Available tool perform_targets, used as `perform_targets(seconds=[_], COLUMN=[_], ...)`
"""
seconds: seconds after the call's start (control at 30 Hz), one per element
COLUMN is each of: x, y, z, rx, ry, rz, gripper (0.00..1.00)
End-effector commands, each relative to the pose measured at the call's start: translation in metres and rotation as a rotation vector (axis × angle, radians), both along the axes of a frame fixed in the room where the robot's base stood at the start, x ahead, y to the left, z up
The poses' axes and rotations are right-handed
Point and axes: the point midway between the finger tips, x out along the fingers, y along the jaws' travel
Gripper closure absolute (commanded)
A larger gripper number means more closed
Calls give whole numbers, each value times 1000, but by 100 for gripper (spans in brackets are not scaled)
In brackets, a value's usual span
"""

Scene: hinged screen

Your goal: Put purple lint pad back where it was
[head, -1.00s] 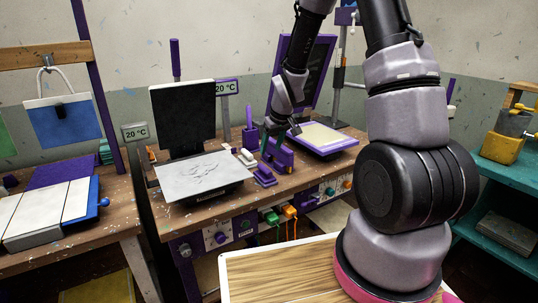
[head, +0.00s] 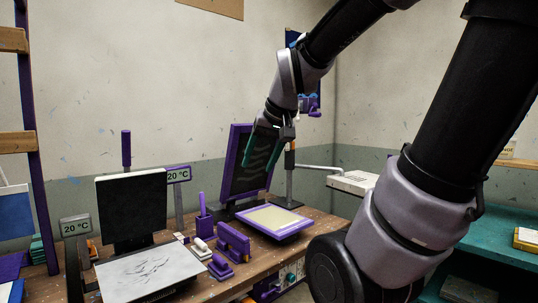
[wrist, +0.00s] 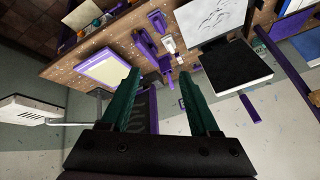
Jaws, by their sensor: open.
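My gripper (head: 262,158) is open and empty, raised in front of the dark purple-framed hinged screen (head: 250,165). In the wrist view, its green fingers (wrist: 158,76) are apart, with the bench beyond them. A purple block with a handle-like top (head: 233,241) stands on the bench, left of the purple-framed plate (head: 275,221). A small low purple pad (head: 221,267) lies in front of it. Both also show in the wrist view, the block (wrist: 146,43) and the low pad (wrist: 158,20). I cannot tell which is the lint pad. The gripper touches neither.
A white pad (head: 200,249) and an upright purple tool (head: 204,225) sit beside the block. To the left are a marked white plate (head: 148,274) and a black raised screen (head: 132,210). A stand with a side arm (head: 290,180) rises behind the framed plate.

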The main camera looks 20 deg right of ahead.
Motion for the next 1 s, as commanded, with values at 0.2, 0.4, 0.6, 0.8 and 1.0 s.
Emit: perform_targets(seconds=[0.2, 0.4, 0.6, 0.8, 1.0], x=[-50, -59, -59, -58, -58], y=[0, 1, 1, 1, 1], z=[21, 22, 22, 23, 23], rx=[87, 104, 104, 103, 103], ry=[-30, -29, -30, -31, -31], rz=[-66, -79, -78, -77, -77], gripper=[38, 38, 38, 38, 38])
